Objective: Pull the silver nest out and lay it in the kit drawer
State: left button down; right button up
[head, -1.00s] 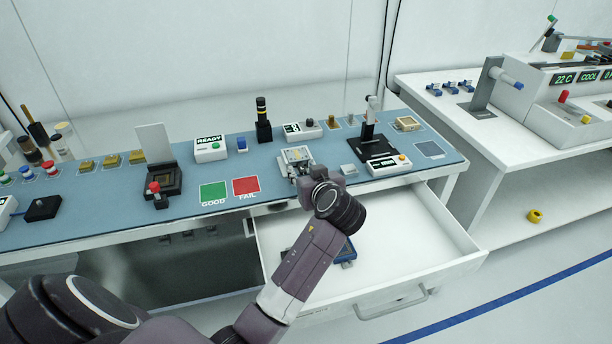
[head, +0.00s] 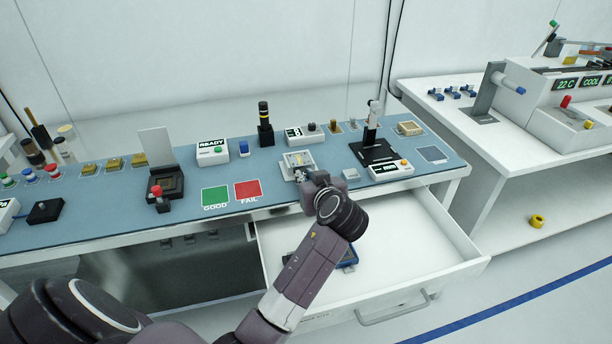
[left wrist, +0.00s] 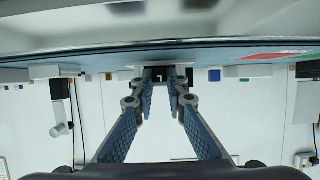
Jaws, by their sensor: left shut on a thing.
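A light fixture (head: 297,159) with silver parts stands at the front edge of the blue bench mat, right of the red FAIL square. My left gripper (head: 307,186) is just in front of it, over the bench edge, and hides its front part. In the left wrist view the fingers (left wrist: 161,80) close at their tips on a small dark-looking part, which I take to be the silver nest (left wrist: 160,73). Its shape is mostly hidden, and I cannot tell whether it is clear of the fixture. The kit drawer (head: 410,262) is open below, right of my arm. My right gripper is not in view.
A blue-edged item (head: 347,254) lies in the drawer, partly behind my forearm. The drawer floor right of it is bare. A small silver block (head: 351,174) and a black stand (head: 374,152) are right of the fixture. The READY box (head: 212,151) is behind left.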

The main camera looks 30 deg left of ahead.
pick_arm(q)
jog(key=shift+s+d, duration=0.35)
jog(key=shift+d, duration=0.05)
dwell(0.5)
jog(key=shift+s+d+p, duration=0.2)
jog(key=shift+s+d, duration=0.75)
jog(key=shift+d, duration=0.2)
jog(key=shift+s+d+p, duration=0.15)
jog(key=shift+s+d, duration=0.8)
jog(key=shift+d, duration=0.15)
